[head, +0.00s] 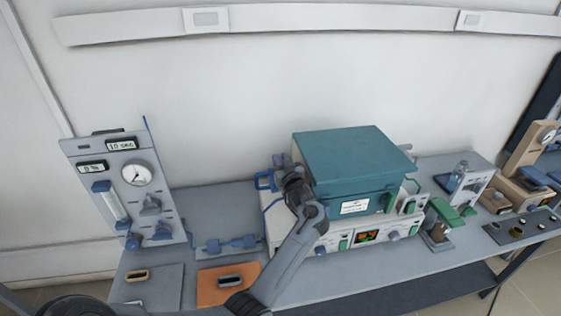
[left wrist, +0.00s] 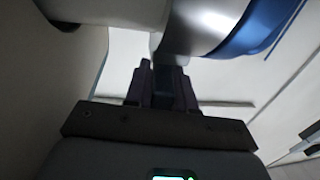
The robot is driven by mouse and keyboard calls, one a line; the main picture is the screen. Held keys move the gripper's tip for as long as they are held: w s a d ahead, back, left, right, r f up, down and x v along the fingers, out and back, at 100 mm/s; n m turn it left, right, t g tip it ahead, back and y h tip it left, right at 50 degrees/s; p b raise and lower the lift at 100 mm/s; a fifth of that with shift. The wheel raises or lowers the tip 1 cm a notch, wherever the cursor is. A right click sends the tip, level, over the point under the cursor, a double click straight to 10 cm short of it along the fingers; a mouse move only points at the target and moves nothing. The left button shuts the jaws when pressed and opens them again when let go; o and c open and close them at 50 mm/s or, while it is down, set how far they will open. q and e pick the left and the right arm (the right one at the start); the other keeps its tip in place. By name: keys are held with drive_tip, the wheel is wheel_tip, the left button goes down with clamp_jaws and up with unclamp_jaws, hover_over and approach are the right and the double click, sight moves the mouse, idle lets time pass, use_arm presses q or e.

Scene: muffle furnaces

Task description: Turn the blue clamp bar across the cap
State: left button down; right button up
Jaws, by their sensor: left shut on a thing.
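My left gripper (head: 283,165) is at the left side of the teal furnace box. A blue bar-like part (head: 264,181), which looks like the blue clamp bar, shows just left of the gripper. In the left wrist view my left gripper's fingers (left wrist: 163,84) are close together, shut on a dark bluish piece between them. A pale metallic round body with a blue edge (left wrist: 250,32) is close above the fingers at the upper right. It may be the cap or its surround. The view is dark, and the grip itself is mostly hidden in the head view.
The teal furnace (head: 350,160) stands on a white control base with a lit display (head: 368,237). A gauge panel (head: 125,190) stands at the left. An orange pad (head: 212,284) lies at the front left. A green clamp-like device (head: 447,212) stands to the right.

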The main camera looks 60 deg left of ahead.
use_arm(q)
drive_tip(key=c, duration=1)
unclamp_jaws()
drive_tip(key=shift+c, duration=0.2)
use_arm(e)
drive_tip(key=shift+a+r, duration=0.1)
